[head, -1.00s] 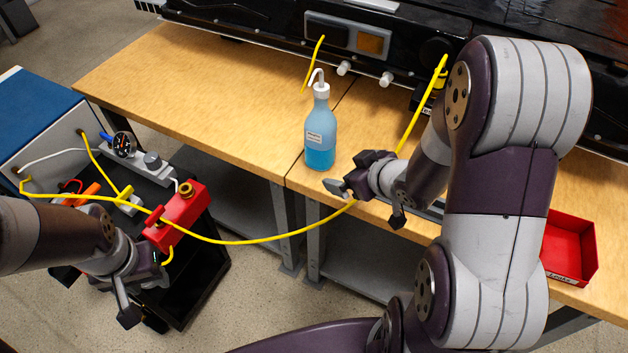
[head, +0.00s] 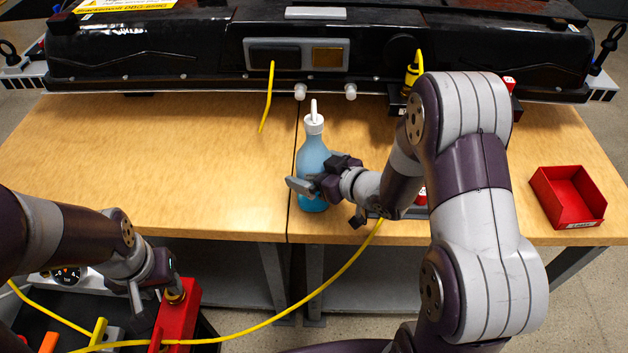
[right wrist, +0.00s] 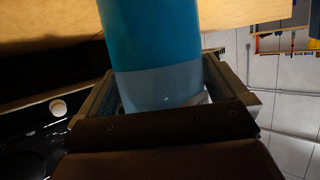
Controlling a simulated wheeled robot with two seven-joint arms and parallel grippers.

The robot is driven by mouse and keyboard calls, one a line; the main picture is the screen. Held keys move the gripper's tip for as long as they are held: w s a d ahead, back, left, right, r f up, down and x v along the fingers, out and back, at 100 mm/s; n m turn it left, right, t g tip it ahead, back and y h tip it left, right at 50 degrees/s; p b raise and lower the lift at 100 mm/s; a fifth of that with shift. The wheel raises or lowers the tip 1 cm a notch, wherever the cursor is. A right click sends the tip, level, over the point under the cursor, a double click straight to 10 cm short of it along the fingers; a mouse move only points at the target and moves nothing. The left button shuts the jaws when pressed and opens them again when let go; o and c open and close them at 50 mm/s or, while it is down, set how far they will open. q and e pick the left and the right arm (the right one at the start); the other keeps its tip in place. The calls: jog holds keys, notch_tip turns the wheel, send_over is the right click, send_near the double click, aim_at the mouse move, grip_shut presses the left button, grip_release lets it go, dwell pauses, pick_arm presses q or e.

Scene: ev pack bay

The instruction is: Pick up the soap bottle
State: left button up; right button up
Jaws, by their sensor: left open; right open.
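The soap bottle (head: 312,155), blue with a white cap and spout, stands upright near the front edge of the wooden bench. My right gripper (head: 320,182) is at its lower half and hides part of it in the head view. In the right wrist view the bottle (right wrist: 158,45) sits between the two open fingers of my right gripper (right wrist: 160,92); whether they touch it I cannot tell. My left gripper (head: 153,292) is open at the lower left, close beside a red block (head: 178,312) on the cart.
A yellow hose (head: 325,285) hangs in front of the bench. A black battery pack (head: 190,50) fills the back of the bench. A red bin (head: 568,197) sits at the right. The bench top (head: 190,160) left of the bottle is clear.

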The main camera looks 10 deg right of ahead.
aim_at(315, 151)
jog(key=shift+s, duration=0.1)
jog(key=c, duration=0.7)
jog(key=shift+r, duration=0.1)
jog(key=shift+c, duration=0.3)
jog(key=shift+r, duration=0.1)
jog(key=shift+r, duration=0.3)
jog(key=r, duration=0.1)
jog(key=r+p, duration=0.1)
jog(key=r, duration=0.2)
jog(key=shift+w+d, duration=0.2)
jog(key=shift+w, duration=0.15)
jog(key=w+d+r+p, duration=0.2)
jog(key=w+d+r, duration=0.4)
jog(key=w, duration=0.3)
jog(key=shift+d+p, duration=0.3)
jog(key=shift+p, duration=0.05)
